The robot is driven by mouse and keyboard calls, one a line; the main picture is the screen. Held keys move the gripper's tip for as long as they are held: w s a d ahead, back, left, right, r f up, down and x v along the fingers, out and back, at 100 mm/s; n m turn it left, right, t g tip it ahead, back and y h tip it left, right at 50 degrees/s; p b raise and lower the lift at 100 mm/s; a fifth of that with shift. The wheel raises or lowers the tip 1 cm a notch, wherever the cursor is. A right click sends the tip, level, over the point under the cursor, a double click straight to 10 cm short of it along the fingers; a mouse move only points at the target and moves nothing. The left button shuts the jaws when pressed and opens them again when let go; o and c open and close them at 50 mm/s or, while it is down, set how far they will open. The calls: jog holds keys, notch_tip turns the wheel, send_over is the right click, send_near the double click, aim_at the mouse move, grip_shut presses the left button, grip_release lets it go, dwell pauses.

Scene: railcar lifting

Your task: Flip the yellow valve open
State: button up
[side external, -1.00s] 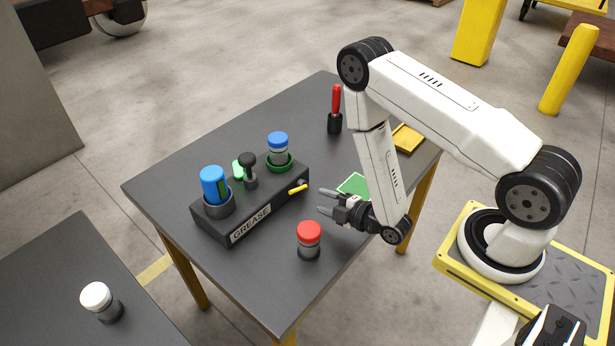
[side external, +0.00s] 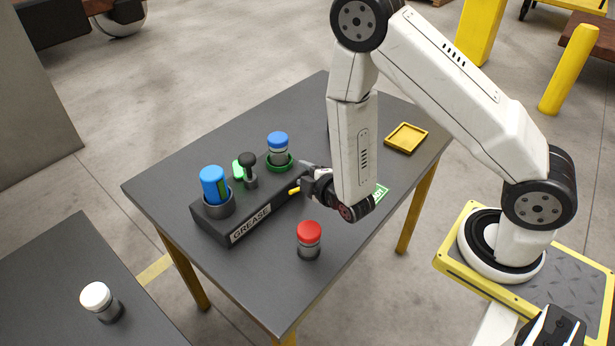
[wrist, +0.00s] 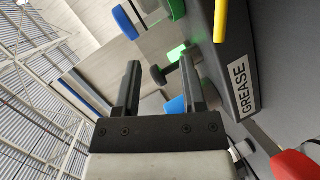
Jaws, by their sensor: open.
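The yellow valve handle (side external: 294,191) sticks out from the right end of the black GREASE box (side external: 222,226), pointing toward the front. In the wrist view the yellow handle (wrist: 220,20) shows at the top right, beside the box (wrist: 236,60), outside the jaws. My gripper (side external: 304,172) is at the right end of the box, close to the handle. In the wrist view my gripper (wrist: 160,80) is open, with nothing between its two dark fingers. In the side view the fingertips are partly hidden, and I cannot tell whether they touch the handle or box.
The box holds two blue-capped containers (side external: 213,186) (side external: 278,146) and a black knob (side external: 248,161). A red-capped jar (side external: 309,238) stands in front of my gripper. A yellow tray (side external: 406,138) lies at the back right. A white-capped jar (side external: 97,297) is on the other table.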

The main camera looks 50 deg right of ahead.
jog(key=shift+f, duration=0.2)
jog(key=shift+f, duration=3.3)
jog(key=shift+x, duration=1.5)
grip_shut()
